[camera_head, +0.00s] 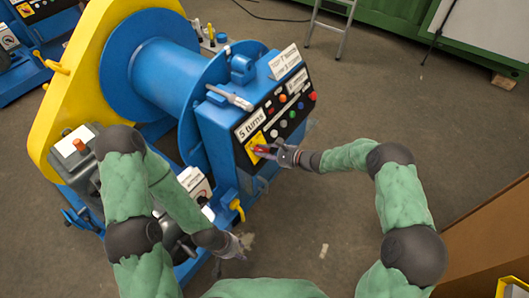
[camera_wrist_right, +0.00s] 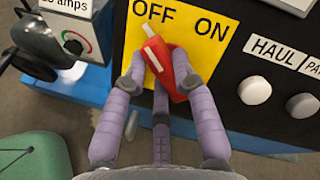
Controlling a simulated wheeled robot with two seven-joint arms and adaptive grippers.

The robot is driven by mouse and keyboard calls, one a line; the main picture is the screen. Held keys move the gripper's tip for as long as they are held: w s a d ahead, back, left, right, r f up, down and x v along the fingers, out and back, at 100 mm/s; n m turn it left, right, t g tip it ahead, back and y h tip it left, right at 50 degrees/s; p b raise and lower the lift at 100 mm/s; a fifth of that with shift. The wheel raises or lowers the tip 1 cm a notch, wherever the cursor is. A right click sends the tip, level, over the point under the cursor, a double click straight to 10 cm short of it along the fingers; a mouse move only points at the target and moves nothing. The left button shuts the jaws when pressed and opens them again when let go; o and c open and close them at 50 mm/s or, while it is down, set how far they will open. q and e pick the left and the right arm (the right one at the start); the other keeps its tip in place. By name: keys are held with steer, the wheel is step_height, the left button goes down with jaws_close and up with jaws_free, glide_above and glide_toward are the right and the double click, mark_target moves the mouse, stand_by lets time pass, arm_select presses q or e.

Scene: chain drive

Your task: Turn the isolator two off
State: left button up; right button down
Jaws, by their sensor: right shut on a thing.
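The isolator is a red rotary handle (camera_wrist_right: 181,66) with a white pointer line, on a yellow plate (camera_wrist_right: 182,40) lettered OFF and ON. In the right wrist view its pointer end leans to the upper left, just below the word OFF. My right gripper (camera_wrist_right: 162,78) has purple-grey fingers on both sides of the handle and is shut on it. In the head view my right gripper (camera_head: 275,152) reaches the yellow plate from the right and partly hides the red handle. My left gripper (camera_head: 237,246) hangs low, apart from the panel; its finger opening is unclear.
The black panel (camera_wrist_right: 246,62) carries white knobs (camera_wrist_right: 254,90) beside the HAUL label. A dial marked amps (camera_wrist_right: 74,41) is at the left. The blue winch drum (camera_head: 165,75) and yellow guard (camera_head: 75,75) stand behind. The floor (camera_head: 400,120) to the right is open.

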steer(key=c, duration=1)
jaws_free()
steer(key=v, duration=1.2)
steer(key=shift+s, duration=0.1)
steer(key=s+f+n+g+h+p, duration=0.1)
steer(key=s+f+n+g+h, duration=0.1)
steer(key=s, duration=0.7)
steer(key=s+f+n+g+h+p, duration=0.1)
steer(key=s+f+n+g+h, duration=0.1)
steer(key=s+f+n+h, duration=0.2)
steer(key=s+f+n+g+h+p, duration=0.1)
steer(key=s+f+n, duration=0.5)
steer(key=s, duration=0.9)
steer(key=shift+s+a+f+g+h+p, duration=0.15)
steer(key=shift+f+g+h+p, duration=0.1)
steer(key=shift+f+h, duration=0.4)
steer(key=shift+s+d+f+g+h+p, duration=0.2)
steer(key=shift+f+h, duration=0.25)
steer(key=shift+f, duration=0.35)
